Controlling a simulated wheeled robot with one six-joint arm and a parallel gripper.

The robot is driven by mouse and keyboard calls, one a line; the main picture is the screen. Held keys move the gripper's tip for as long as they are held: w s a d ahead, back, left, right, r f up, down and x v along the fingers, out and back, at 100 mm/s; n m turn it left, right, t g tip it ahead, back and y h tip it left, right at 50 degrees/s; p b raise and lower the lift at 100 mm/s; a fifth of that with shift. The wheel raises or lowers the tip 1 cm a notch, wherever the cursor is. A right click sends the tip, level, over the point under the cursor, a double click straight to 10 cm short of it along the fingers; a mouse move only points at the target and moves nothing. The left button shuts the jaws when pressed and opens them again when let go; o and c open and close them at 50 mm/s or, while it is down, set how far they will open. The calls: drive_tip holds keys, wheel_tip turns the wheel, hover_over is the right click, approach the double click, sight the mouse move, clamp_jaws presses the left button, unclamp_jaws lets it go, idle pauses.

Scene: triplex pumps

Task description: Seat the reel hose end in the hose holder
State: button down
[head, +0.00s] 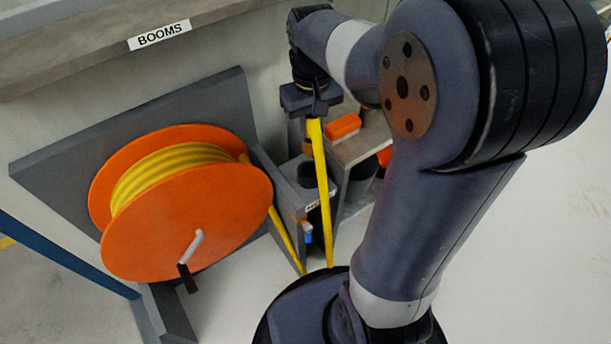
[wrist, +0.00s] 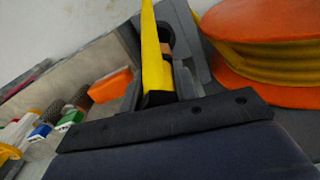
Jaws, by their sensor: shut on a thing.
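The yellow hose (head: 322,190) runs up from the floor to my gripper (head: 316,108), which is shut on its upper end. In the wrist view the yellow hose (wrist: 150,45) runs away from the jaws; its dark end piece (wrist: 157,98) shows close to them. A grey piece with a dark round opening (wrist: 166,38) sits just right of the hose there and looks like the hose holder. The hose partly covers it, and the hose end appears apart from it. In the head view a dark round cup (head: 308,172) shows below and left of my gripper; I cannot tell whether it is the holder.
The orange reel (head: 190,225) with wound yellow hose and a crank stands at left before a grey board. A shelf (head: 365,148) with an orange block (head: 343,126) lies right of the hose. Several small coloured items (wrist: 55,125) lie at left in the wrist view.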

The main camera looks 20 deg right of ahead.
sight(310, 156)
drive_tip(key=shift+w+f+b, duration=0.25)
drive_tip(key=shift+f+b, duration=0.05)
drive_tip(key=shift+f, duration=0.55)
wheel_tip(310, 156, down, 9)
drive_tip(key=b, duration=0.3)
drive_tip(key=shift+f, duration=0.15)
drive_tip(key=c, duration=1.1)
unclamp_jaws()
wheel_tip(310, 156, up, 12)
drive_tip(key=p, duration=0.4)
